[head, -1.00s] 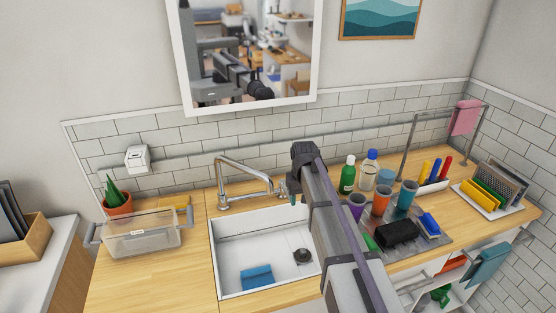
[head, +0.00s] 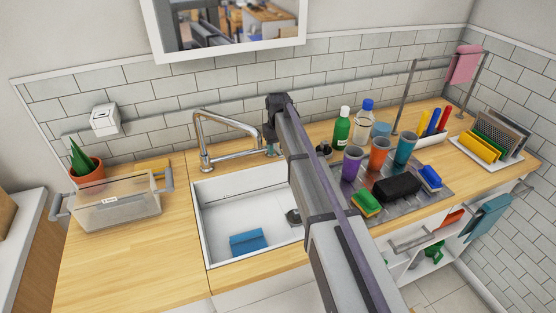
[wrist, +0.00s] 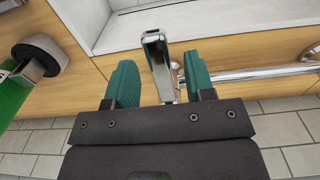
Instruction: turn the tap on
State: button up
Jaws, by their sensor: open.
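The chrome tap (head: 229,121) stands at the back edge of the white sink, its spout arching to the right. My gripper (head: 270,150) is beside the right end of the spout, and my arm hides part of this area. In the wrist view, my gripper (wrist: 158,72) is open, with one green finger on each side of a flat chrome lever (wrist: 156,58). The lever stands between the fingers with gaps on both sides. A chrome pipe (wrist: 262,73) runs off to the right from the lever.
The sink (head: 222,213) holds a blue sponge (head: 248,241). A clear bin (head: 115,204) and potted plant (head: 86,165) stand left. Right of my arm are a green bottle (head: 342,131), several cups, a black item (head: 397,188) and a dish rack (head: 490,140).

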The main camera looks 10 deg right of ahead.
jog(key=shift+f, duration=0.1)
grip_shut()
dwell(0.4)
